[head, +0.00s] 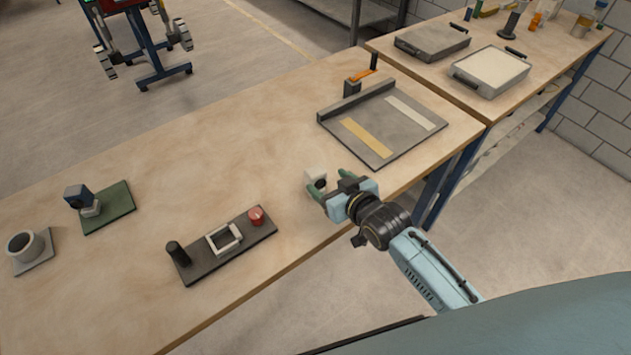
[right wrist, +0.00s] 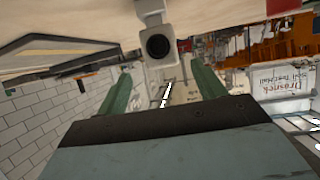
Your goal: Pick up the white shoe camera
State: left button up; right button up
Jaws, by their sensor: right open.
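The white shoe camera (head: 316,179) is a small white block with a dark round lens, standing on the wooden table near its front edge. It also shows in the right wrist view (right wrist: 157,46), at the top middle, with its lens facing the wrist camera. My right gripper (head: 328,186) is open, its green fingers close to the camera. In the right wrist view the two fingers (right wrist: 163,88) are spread apart, and the camera lies beyond and between their tips. I see no contact. My left gripper is not in view.
A grey tray (head: 385,150) with yellow and white strips lies behind the gripper. A dark panel (head: 200,259) with a red knob lies to the left. Bare tabletop surrounds the camera.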

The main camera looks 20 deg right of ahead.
aim_at(320, 176)
jog(key=shift+b+x, duration=0.45)
jog(key=shift+x, duration=2.85)
jog(key=shift+a, duration=0.15)
jog(key=shift+r, duration=0.1)
jog(key=c, duration=1.1)
